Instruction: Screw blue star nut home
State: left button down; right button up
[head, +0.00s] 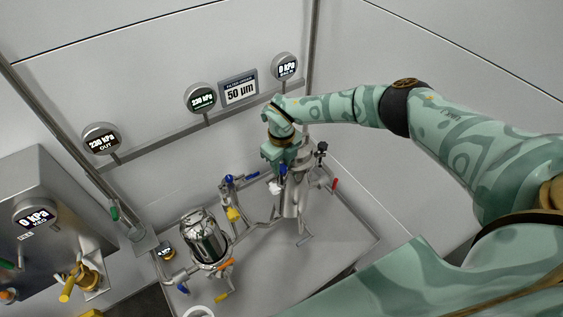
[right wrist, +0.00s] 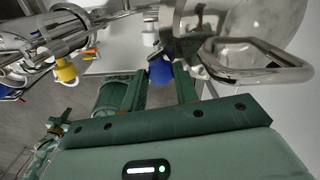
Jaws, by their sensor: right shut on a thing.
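The blue star nut (head: 283,169) shows as a small blue patch at the top of a steel housing (head: 291,205) in the head view. My right gripper (head: 281,174) reaches down over it and hides most of it. In the right wrist view the blue star nut (right wrist: 160,72) sits between the two green fingers of my right gripper (right wrist: 161,82), which is shut on it. A bent steel handle (right wrist: 265,72) is close to the right finger. The thread under the nut is hidden. My left gripper is in neither view.
A shiny steel vessel (head: 205,240) stands left of the housing, among pipes with coloured valve handles. Gauges and a 50 µm sign (head: 239,91) line the wall behind. A grey tank (head: 45,200) is at the far left. The tray's right part (head: 345,235) is clear.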

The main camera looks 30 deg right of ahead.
aim_at(281, 167)
jog(key=shift+w+r, duration=0.1)
jog(key=shift+w, duration=0.05)
jog(key=o, duration=1)
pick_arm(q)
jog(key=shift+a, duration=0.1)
pick_arm(e)
jog(key=shift+d+r+p, duration=0.1)
jog(key=shift+r+p, duration=0.3)
jog(key=shift+r, duration=0.1)
jog(key=r+p, duration=0.2)
jog(key=r, duration=0.1)
jog(key=r+p, duration=0.2)
jog(key=r, duration=0.1)
jog(key=shift+a+r+p, duration=0.2)
jog(key=shift+r+p, duration=0.2)
jog(key=shift+a+r, duration=0.1)
jog(key=shift+r, duration=0.1)
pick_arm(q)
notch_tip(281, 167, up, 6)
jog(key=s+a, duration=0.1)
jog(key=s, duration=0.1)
pick_arm(e)
jog(key=shift+f, duration=0.1)
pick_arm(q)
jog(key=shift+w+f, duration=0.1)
